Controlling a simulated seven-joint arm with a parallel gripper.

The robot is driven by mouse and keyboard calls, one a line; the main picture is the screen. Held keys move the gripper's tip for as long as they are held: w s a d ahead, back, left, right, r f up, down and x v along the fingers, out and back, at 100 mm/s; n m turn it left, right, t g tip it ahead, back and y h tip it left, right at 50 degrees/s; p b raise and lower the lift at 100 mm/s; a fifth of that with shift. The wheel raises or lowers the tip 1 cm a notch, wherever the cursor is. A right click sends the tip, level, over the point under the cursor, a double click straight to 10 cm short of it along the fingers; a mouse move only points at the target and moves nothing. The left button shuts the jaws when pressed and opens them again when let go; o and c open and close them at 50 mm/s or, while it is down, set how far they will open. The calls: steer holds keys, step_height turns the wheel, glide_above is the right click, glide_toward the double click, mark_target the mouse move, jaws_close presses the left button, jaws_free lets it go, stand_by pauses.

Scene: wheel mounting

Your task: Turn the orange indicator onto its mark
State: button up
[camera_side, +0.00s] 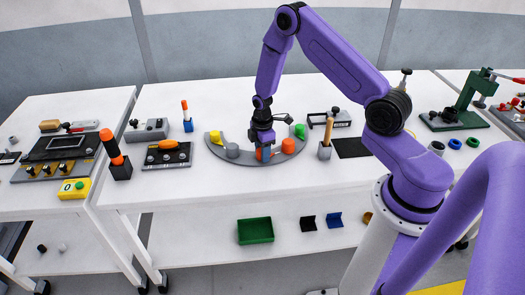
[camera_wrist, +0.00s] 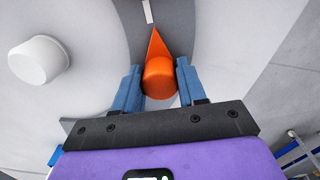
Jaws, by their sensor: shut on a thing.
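The orange indicator (camera_wrist: 160,78) has a round knob and a pointed tip. In the wrist view its tip points up the picture, close to the lower end of a short white mark (camera_wrist: 149,11) and roughly in line with it. My gripper (camera_wrist: 159,85) has its blue fingers on both sides of the knob, shut on it. In the side view my gripper (camera_side: 264,148) points down at the grey curved base (camera_side: 250,160). Only a little of the orange indicator (camera_side: 259,154) shows there, the rest hidden by the fingers.
On the curved base stand a grey knob (camera_side: 232,150), a yellow piece (camera_side: 215,137), another orange knob (camera_side: 288,146) and a green piece (camera_side: 300,131). The pale knob (camera_wrist: 38,60) is left of my fingers in the wrist view. A wooden-handled tool (camera_side: 327,135) stands to the right.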

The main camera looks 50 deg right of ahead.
steer(key=shift+d, duration=0.15)
steer(key=o, duration=1)
steer(key=shift+r, duration=0.1)
step_height(320, 180, up, 17)
steer(key=shift+r, duration=0.15)
